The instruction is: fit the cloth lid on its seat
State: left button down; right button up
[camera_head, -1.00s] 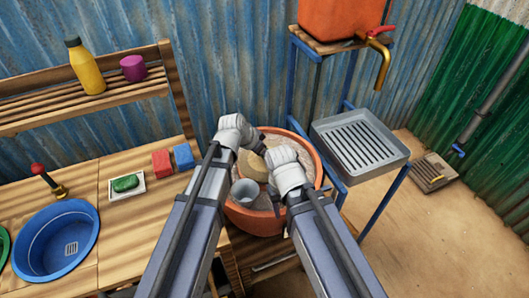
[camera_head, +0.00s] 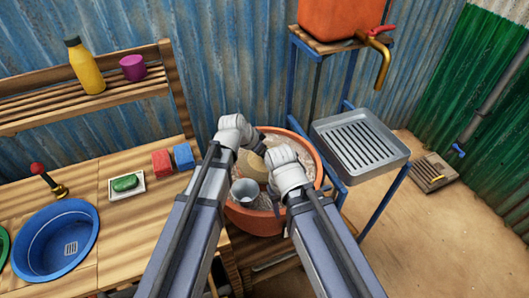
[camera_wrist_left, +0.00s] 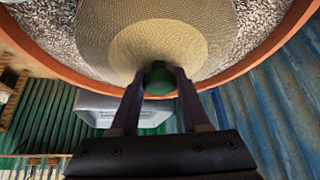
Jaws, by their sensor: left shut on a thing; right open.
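The cloth lid (camera_head: 250,166) is a tan woven disc, seen partly behind my arms in the head view. In the left wrist view the lid (camera_wrist_left: 110,28) fills the middle, with a green knob (camera_wrist_left: 158,78) on it. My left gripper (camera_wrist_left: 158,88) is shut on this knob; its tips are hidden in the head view. The lid lies inside the rim of a terracotta pot (camera_head: 316,160), with grey grit around it. I cannot tell whether it rests flat on its seat. My right gripper (camera_head: 277,207) is open over the pot's near side, mostly hidden by its own wrist.
A grey metal cup (camera_head: 246,192) is at the pot's near left, beside my right wrist. A grey slotted tray (camera_head: 395,160) on a blue stand is close to the right. The wooden counter (camera_head: 130,215) with a blue basin (camera_head: 32,262) lies left. Corrugated walls stand behind.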

pick_arm(q)
jog(key=shift+f+b, duration=0.35)
pick_arm(e)
jog(key=shift+f, duration=0.3)
pick_arm(q)
grip_release()
dwell(0.7)
jog(key=shift+r+p, duration=0.3)
pick_arm(e)
jog(key=shift+r, duration=0.3)
pick_arm(q)
jog(key=shift+r+p, duration=1.75)
pick_arm(e)
jog(key=shift+r, duration=1.7)
pick_arm(q)
jog(key=shift+r, duration=0.1)
pick_arm(e)
jog(key=shift+r, duration=0.1)
pick_arm(q)
jog(key=shift+r+p, duration=2.95)
jog(key=shift+p, duration=0.1)
pick_arm(e)
notch_tip(320, 180, up, 6)
jog(key=shift+f, duration=0.1)
